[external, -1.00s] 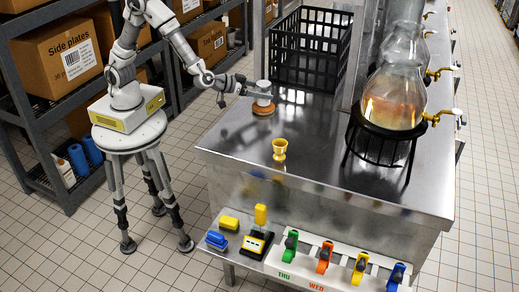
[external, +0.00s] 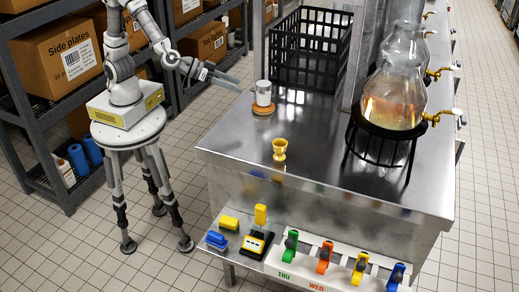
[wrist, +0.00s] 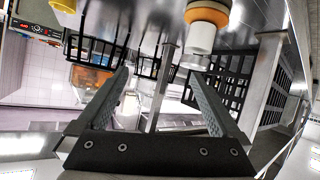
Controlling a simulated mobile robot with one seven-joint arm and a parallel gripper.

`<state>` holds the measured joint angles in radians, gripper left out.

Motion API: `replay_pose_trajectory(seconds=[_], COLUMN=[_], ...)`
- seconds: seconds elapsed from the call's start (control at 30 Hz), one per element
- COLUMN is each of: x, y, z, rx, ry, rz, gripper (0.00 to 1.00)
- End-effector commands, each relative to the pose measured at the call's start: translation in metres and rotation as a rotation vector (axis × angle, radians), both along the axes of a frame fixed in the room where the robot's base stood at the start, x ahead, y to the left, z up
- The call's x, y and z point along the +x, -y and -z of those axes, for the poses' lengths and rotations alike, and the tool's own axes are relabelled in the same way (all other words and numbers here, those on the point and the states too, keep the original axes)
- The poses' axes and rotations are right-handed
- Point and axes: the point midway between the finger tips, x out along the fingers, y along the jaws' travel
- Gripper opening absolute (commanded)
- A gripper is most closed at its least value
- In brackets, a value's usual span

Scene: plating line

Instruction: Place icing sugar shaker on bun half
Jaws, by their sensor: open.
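The icing sugar shaker (external: 263,92), a white and metallic cylinder, stands upright on the orange-brown bun half (external: 263,110) near the left side of the steel counter. In the wrist view, the shaker (wrist: 202,38) and the bun half (wrist: 208,14) appear upside down at the top. My gripper (external: 239,84) is open and empty, to the left of the shaker and apart from it. In the wrist view, the two fingers of my gripper (wrist: 165,85) are spread wide with nothing between them.
A small gold cup (external: 280,149) stands on the counter (external: 330,165) in front of the bun half. A black crate (external: 310,50) is behind. A glass dispenser (external: 395,95) on a black stand is at the right. Open counter lies between.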

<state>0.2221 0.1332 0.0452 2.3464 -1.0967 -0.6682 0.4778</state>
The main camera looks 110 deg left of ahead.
Motion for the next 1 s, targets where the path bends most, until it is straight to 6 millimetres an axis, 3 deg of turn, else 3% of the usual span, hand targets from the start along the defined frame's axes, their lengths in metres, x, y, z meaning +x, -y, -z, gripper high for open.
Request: replay_pose_trajectory(seconds=[0.03, 0.17, 0.27, 0.4, 0.53, 0.7, 0.83, 1.0], x=[-0.001, -0.017, -0.043, -0.094, -0.15, -0.217, -0.25, -0.265], y=[0.012, 0.049, 0.07, 0.086, 0.084, 0.062, 0.046, 0.038], z=[-0.017, -0.046, -0.062, -0.073, -0.073, -0.065, -0.059, -0.056], rx=[-0.047, -0.14, -0.178, -0.184, -0.148, -0.079, -0.043, -0.027], ry=[0.015, -0.003, -0.054, -0.167, -0.313, -0.499, -0.595, -0.642], rz=[0.074, 0.285, 0.426, 0.575, 0.651, 0.651, 0.616, 0.594], gripper=[1.0, 1.0, 1.0, 1.0, 1.0, 1.0, 1.0, 1.0])
